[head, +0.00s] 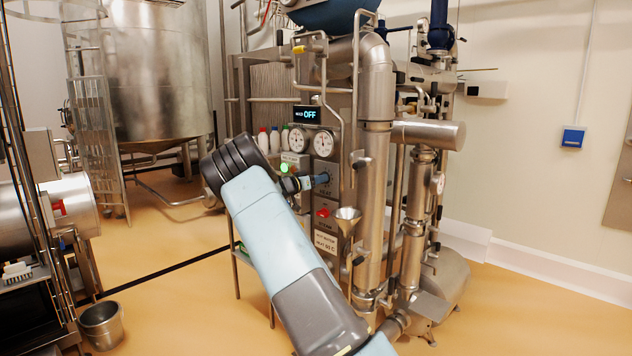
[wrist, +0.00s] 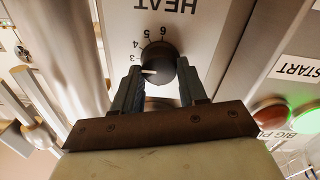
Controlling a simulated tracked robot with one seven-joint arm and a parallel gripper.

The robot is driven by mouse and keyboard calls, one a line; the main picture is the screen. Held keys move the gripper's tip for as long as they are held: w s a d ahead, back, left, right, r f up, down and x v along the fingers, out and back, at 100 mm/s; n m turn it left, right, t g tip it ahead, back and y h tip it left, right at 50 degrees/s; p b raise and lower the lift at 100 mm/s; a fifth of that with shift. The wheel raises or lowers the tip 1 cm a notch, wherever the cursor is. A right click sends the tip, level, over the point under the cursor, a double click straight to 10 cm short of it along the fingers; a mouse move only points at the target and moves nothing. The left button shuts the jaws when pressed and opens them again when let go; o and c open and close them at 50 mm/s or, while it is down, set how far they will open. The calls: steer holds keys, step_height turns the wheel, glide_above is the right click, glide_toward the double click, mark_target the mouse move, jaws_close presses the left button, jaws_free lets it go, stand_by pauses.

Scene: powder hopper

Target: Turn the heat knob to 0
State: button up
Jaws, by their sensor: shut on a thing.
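The heat knob (wrist: 160,62) is round and black with a white pointer line, on a pale panel marked HEAT (wrist: 167,5), upside down in the wrist view. The numbers 3 to 6 show along its scale; the rest is hidden by my fingers. The white pointer points left in the wrist view, just below the 3, towards a finger. My gripper (wrist: 159,82) is shut on the knob, one finger on each side. In the head view my gripper (head: 318,181) reaches the panel from the left, and the knob is hidden there.
A lit green START button (wrist: 307,118) and a red button (wrist: 270,113) sit beside the panel. A display (head: 307,114) reads OFF above two round gauges (head: 324,144).

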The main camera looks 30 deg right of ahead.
steer(key=shift+d+r, duration=0.1)
steer(key=shift+d+n, duration=0.15)
steer(key=shift+n, duration=0.25)
steer(key=n, duration=0.3)
steer(key=shift+d+n, duration=0.1)
steer(key=shift+n, duration=0.3)
steer(key=n, duration=0.3)
steer(key=shift+n, duration=0.4)
steer(key=n, duration=0.5)
steer(key=shift+f+n+t, duration=0.3)
steer(key=n, duration=0.4)
steer(key=shift+f, duration=0.15)
steer(key=shift+s+f+n, duration=0.1)
steer(key=shift+n, duration=0.2)
